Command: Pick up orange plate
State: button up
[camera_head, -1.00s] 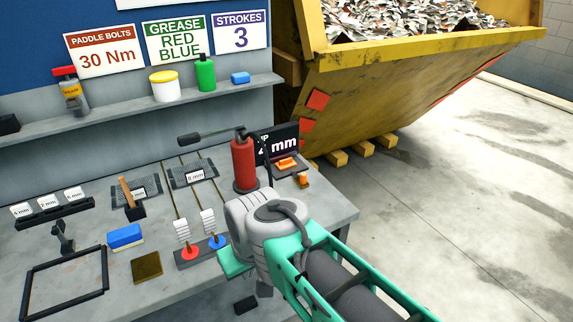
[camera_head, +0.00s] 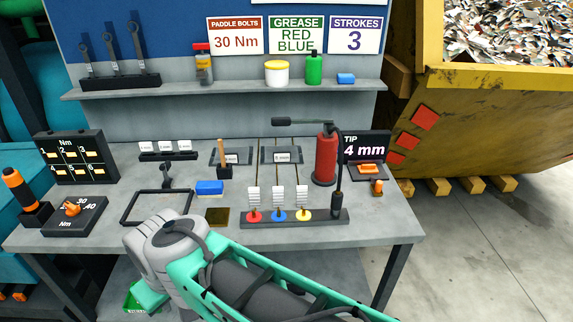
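No item is clearly an orange plate. A flat orange piece (camera_head: 369,168) lies on a dark stand under the "TIP 4 mm" sign at the right end of the workbench (camera_head: 370,225). A small orange knob-like piece (camera_head: 377,186) stands just in front of it.
A red cylinder pump (camera_head: 325,159) stands just left of the sign. A rack with red, blue and yellow discs (camera_head: 279,216), a blue block (camera_head: 209,187) and a black frame (camera_head: 157,207) occupy the bench.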

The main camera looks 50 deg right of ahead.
aim_at(363, 170)
jog(key=u, duration=2.05)
jog(key=k, duration=2.85)
jog(key=z, duration=1.3)
jog(key=i, duration=0.5)
